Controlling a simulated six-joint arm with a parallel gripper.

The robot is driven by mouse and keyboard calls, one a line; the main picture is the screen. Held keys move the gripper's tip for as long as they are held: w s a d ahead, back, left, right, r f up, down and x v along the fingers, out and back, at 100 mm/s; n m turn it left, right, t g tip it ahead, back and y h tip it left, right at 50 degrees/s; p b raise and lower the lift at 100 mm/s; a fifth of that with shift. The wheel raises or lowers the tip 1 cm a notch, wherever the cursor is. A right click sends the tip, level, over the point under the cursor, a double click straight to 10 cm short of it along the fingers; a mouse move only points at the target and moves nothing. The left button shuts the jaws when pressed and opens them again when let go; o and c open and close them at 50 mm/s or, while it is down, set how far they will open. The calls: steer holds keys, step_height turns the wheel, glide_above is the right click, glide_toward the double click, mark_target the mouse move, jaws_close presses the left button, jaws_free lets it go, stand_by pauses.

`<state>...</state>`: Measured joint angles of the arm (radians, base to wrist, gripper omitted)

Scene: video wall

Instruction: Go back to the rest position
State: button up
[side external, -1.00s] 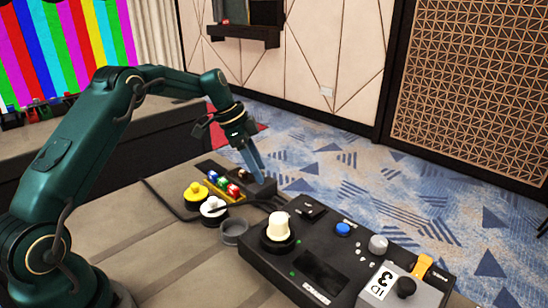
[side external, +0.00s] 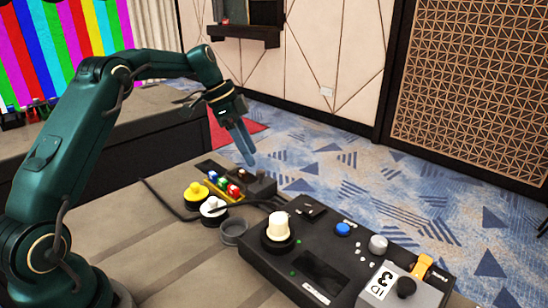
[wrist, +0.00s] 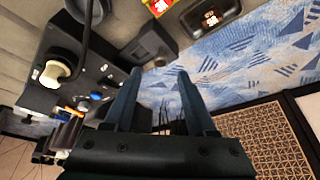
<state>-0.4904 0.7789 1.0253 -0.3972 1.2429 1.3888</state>
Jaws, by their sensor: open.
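My gripper (side external: 242,142) is open and empty. In the side view it hangs in the air above and behind the small box with coloured buttons (side external: 228,186), its fingers pointing down. In the wrist view the two blue-grey fingers of my gripper (wrist: 157,95) are spread apart with nothing between them. The black control panel (side external: 262,268) with a cream knob (side external: 278,226) lies on the table in front, apart from my gripper. It also shows at the left of the wrist view (wrist: 45,98).
A yellow disc (side external: 196,193), a white disc (side external: 213,207) and a grey ring (side external: 233,232) sit on the table (side external: 160,262) beside the panel. A cable runs between them. The space around my gripper is clear. Patterned blue carpet (side external: 330,165) lies beyond the table edge.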

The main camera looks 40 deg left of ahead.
steer(key=s+d+r+t+y, duration=0.1)
steer(key=s+d+r+t, duration=0.1)
steer(key=s+d+r, duration=0.95)
steer(key=s+f+n+y, duration=0.1)
steer(key=s+f+n, duration=0.2)
steer(key=s, duration=0.3)
steer(key=s+d+f+n+y, duration=0.1)
steer(key=s+f+n, duration=0.3)
steer(key=s+n, duration=0.2)
steer(key=shift+s+f, duration=0.2)
steer(key=shift+s, duration=0.4)
